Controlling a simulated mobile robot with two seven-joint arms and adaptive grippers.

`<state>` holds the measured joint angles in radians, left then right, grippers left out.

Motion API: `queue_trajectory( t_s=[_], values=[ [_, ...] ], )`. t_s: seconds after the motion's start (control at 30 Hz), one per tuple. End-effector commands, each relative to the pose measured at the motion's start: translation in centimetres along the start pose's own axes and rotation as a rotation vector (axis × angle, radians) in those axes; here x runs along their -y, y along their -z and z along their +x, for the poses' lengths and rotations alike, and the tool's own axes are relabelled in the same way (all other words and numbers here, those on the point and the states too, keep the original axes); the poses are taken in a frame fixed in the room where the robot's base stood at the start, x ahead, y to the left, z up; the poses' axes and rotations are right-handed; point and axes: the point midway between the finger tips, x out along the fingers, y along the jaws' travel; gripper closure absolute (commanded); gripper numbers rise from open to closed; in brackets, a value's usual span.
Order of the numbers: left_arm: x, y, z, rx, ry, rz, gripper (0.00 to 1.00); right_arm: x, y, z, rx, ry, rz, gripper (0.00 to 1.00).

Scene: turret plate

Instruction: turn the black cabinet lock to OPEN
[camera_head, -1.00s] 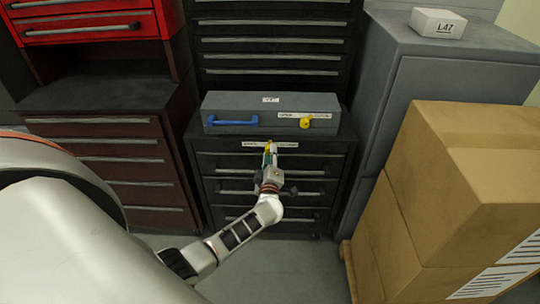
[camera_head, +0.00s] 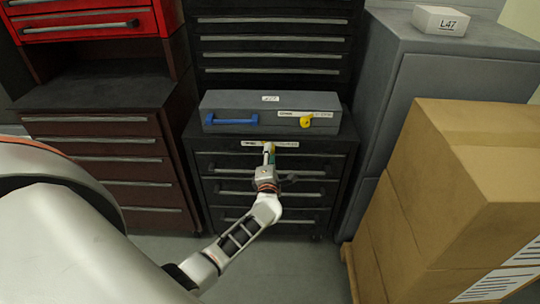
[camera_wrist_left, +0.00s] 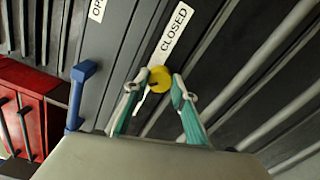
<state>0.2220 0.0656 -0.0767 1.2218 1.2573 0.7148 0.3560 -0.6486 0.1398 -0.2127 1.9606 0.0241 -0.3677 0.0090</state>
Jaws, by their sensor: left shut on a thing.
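The black cabinet (camera_head: 250,222) stands at the centre of the head view, with a white label strip (camera_head: 285,144) along its upper front. In the left wrist view its yellow lock knob (camera_wrist_left: 158,82) sits beside the CLOSED label (camera_wrist_left: 173,32). My left gripper (camera_wrist_left: 160,90) has its two teal-padded fingers on either side of the knob and is shut on it. In the head view the gripper (camera_head: 268,150) is at the label strip and hides most of the knob. I cannot tell the knob's exact angle. My right gripper is not in view.
A grey case (camera_head: 270,103) with a blue handle (camera_head: 230,118) and its own yellow knob (camera_head: 305,121) lies on the cabinet. Stacked cardboard boxes (camera_head: 430,200) and a grey cabinet (camera_head: 440,75) stand on the right. A dark red drawer cabinet (camera_head: 105,160) stands on the left.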

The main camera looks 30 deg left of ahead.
Motion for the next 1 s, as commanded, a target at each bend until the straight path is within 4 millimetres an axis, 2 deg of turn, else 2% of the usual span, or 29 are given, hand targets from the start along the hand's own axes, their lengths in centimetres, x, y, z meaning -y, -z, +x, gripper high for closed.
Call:
queue_trajectory(
  t_s=[0.63,0.67,0.7,0.73,1.0],
  values=[
    [0.12,0.06,-0.05,-0.001,0.002,-0.053,0.96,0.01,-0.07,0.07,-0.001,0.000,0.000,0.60],
    [0.11,0.06,-0.05,-0.001,0.002,-0.053,0.72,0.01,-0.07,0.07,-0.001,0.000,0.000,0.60],
    [0.11,0.06,-0.05,-0.001,0.002,-0.053,0.61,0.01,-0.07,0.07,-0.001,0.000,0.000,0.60],
    [0.11,0.05,-0.05,-0.001,0.002,-0.053,0.57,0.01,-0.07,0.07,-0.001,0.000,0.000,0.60],
    [0.03,0.02,-0.02,0.000,0.001,-0.052,0.57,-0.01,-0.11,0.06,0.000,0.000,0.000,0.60]
  ],
)
